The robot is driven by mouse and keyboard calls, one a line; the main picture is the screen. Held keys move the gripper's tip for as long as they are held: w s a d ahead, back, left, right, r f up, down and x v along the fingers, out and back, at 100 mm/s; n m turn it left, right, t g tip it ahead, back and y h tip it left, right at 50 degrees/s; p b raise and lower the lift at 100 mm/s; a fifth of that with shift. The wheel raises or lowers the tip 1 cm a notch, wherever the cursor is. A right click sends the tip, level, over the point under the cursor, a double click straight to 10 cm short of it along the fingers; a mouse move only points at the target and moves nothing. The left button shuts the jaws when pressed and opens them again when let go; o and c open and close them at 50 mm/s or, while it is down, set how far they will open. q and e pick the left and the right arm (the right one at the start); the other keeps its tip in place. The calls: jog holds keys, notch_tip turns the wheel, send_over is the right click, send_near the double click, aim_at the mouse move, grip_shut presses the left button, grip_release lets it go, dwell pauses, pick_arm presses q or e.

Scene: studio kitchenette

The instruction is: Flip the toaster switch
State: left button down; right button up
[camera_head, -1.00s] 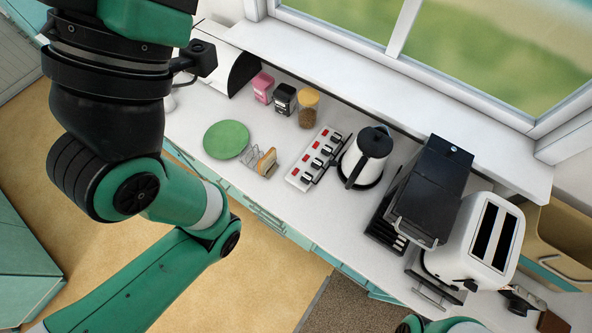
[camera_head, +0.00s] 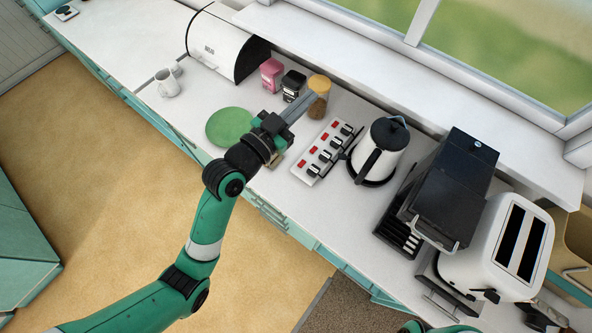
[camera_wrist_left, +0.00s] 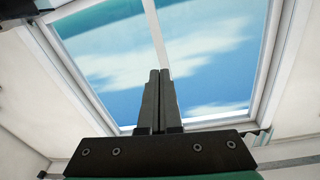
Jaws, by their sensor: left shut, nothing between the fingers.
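The white toaster (camera_head: 495,250) with two dark slots stands at the right end of the counter. A dark lever (camera_head: 490,295) shows low on its near side. A white switch strip (camera_head: 328,152) with several red and black switches lies mid-counter, left of the kettle; I cannot read any labels on it. My left gripper (camera_head: 310,99) is shut and empty, its fingers pointing at the jar left of the strip, apart from the switches. In the left wrist view the closed fingers (camera_wrist_left: 160,75) point toward the window. My right gripper does not clearly show.
A kettle (camera_head: 383,145) and a black coffee machine (camera_head: 450,190) stand between strip and toaster. A glass jar (camera_head: 318,104), pink and black canisters (camera_head: 271,73) and a bread bin (camera_head: 225,45) line the back. A green plate (camera_head: 228,127) lies beside my left wrist.

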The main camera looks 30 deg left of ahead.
pick_arm(q)
jog(key=s+a+f+g+b, duration=0.1)
jog(key=s+f, duration=0.1)
jog(key=f, duration=0.7)
jog(key=s+a+f+n+g+y+b, duration=0.1)
jog(key=s+f+g+b, duration=0.1)
jog(key=f, duration=0.7)
jog(key=s+a+f+n+g+b, duration=0.1)
jog(key=s+f, duration=0.3)
jog(key=f, duration=0.5)
jog(key=shift+s+a+g+y+b, duration=0.25)
jog(key=shift+g+y+b, duration=0.05)
pick_arm(e)
notch_tip(320, 180, down, 6)
jog(key=shift+r, duration=0.15)
pick_arm(q)
jog(key=shift+f, duration=0.1)
jog(key=b, duration=0.2)
send_over(296, 171)
jog(key=f, duration=0.3)
jog(key=shift+w+f, duration=0.25)
jog(key=shift+f, duration=0.1)
notch_tip(296, 171, down, 3)
jog(key=shift+s+r+b, duration=0.1)
jog(key=shift+b, duration=0.3)
jog(key=shift+s+f, duration=0.1)
jog(key=shift+f, duration=0.45)
pick_arm(e)
jog(key=shift+f, duration=1.55)
